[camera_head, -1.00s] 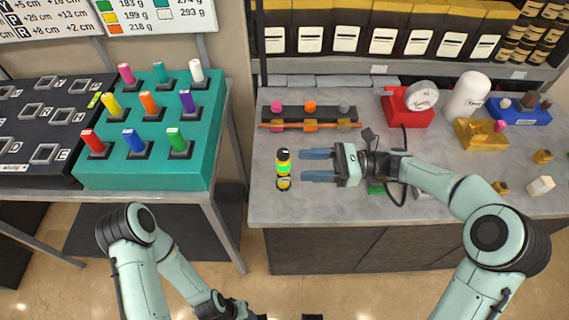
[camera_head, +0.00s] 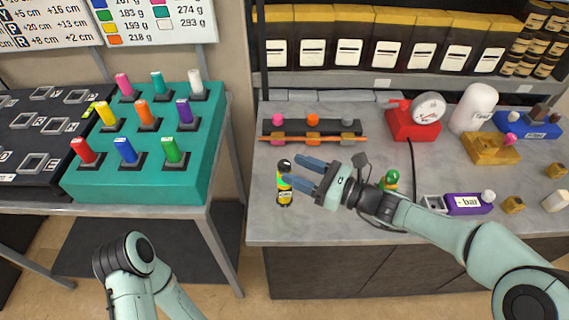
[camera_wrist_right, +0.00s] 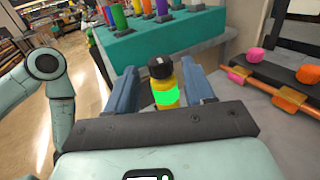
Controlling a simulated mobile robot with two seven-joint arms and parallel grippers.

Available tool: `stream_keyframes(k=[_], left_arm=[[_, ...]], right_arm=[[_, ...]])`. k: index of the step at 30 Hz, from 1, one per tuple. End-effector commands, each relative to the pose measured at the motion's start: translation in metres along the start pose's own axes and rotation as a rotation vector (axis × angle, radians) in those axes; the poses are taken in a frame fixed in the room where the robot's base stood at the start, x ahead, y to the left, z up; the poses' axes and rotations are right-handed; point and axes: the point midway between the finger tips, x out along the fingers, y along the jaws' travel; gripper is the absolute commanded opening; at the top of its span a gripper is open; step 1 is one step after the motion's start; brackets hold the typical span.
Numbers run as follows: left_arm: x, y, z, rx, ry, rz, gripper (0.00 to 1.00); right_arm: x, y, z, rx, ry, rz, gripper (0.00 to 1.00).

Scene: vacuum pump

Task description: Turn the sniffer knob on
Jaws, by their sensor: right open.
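No part I can read as labelled sniffer is clear. A small yellow bottle-shaped piece (camera_head: 285,188) with a black cap and a green band stands upright on the grey bench. In the right wrist view the bottle-shaped piece (camera_wrist_right: 164,94) shows between the finger lines, its cap up. My right gripper (camera_head: 295,169) is open, with its blue fingers just right of the cap in the head view. I cannot tell whether they touch it. My left gripper is out of view.
A red block with a round gauge (camera_head: 427,107) and a white canister (camera_head: 474,108) stand at the back right. A green-topped piece (camera_head: 390,180) and a purple block (camera_head: 468,204) are near my right arm. A teal rack (camera_head: 201,150) with coloured pegs stands to the left.

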Motion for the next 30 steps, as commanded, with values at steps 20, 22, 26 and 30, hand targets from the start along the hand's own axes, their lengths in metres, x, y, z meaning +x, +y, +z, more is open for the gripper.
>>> stream_keyframes(k=[20,22,26,30], left_arm=[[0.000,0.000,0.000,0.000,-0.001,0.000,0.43],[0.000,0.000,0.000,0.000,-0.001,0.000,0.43],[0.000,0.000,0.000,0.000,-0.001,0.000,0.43],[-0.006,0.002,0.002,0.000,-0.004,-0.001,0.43]], right_arm=[[0.041,0.000,0.000,0.000,0.000,0.000,0.43],[0.041,0.000,0.000,0.000,0.000,0.000,0.20],[0.041,0.000,0.000,0.000,0.000,0.000,0.04],[0.041,-0.001,0.002,0.000,-0.002,0.022,0.04]])
